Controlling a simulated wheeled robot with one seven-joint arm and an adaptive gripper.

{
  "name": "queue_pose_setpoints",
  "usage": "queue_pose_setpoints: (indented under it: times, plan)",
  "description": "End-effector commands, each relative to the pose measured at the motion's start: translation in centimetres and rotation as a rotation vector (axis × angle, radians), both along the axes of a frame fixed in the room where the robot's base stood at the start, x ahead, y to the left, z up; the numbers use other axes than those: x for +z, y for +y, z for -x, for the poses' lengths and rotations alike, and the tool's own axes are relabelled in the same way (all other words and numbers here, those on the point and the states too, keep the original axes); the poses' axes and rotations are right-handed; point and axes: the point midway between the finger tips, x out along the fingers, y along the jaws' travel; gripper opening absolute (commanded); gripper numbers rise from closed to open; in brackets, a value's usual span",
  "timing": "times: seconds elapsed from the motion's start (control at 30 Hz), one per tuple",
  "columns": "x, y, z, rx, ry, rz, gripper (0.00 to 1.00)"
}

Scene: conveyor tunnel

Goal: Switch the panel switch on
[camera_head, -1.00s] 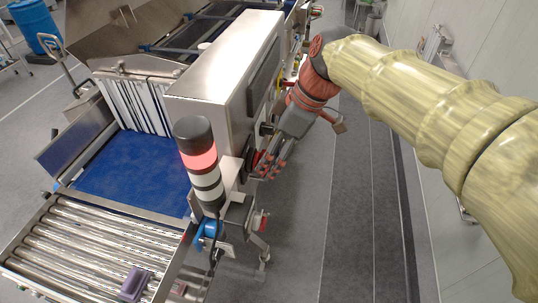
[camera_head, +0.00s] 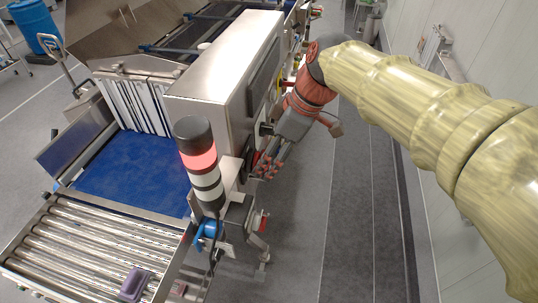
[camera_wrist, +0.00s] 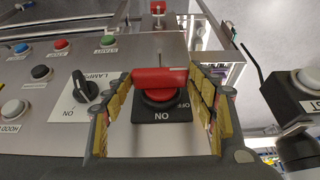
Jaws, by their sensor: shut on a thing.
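The red panel switch (camera_wrist: 160,76) sits on a black plate (camera_wrist: 162,115) in the wrist view, with ON marked on the plate's near side and OFF at its right. Its red handle lies crosswise in the picture, over a round red base. My gripper (camera_wrist: 160,92) has one yellow-padded finger on each side of the handle and is shut on it. In the head view, my gripper (camera_head: 266,166) is at the right side of the steel machine housing (camera_head: 232,62); the switch itself is hidden there.
A black LAMPS knob (camera_wrist: 83,88) sits close to the left finger. Several push buttons, including a green one (camera_wrist: 107,41), are farther left. A dark box with a pale button (camera_wrist: 308,82) stands at right. The signal tower (camera_head: 199,160) stands near my gripper; the aisle floor (camera_head: 345,210) is clear.

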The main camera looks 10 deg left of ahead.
Motion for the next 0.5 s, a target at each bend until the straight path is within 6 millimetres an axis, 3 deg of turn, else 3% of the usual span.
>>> queue_pose_setpoints:
  times: [0.2,0.5]
  plan:
    - [0.01,-0.01,-0.02,0.0,-0.001,0.0,0.32]
    - [0.18,-0.03,-0.23,-0.002,0.047,-0.005,0.32]
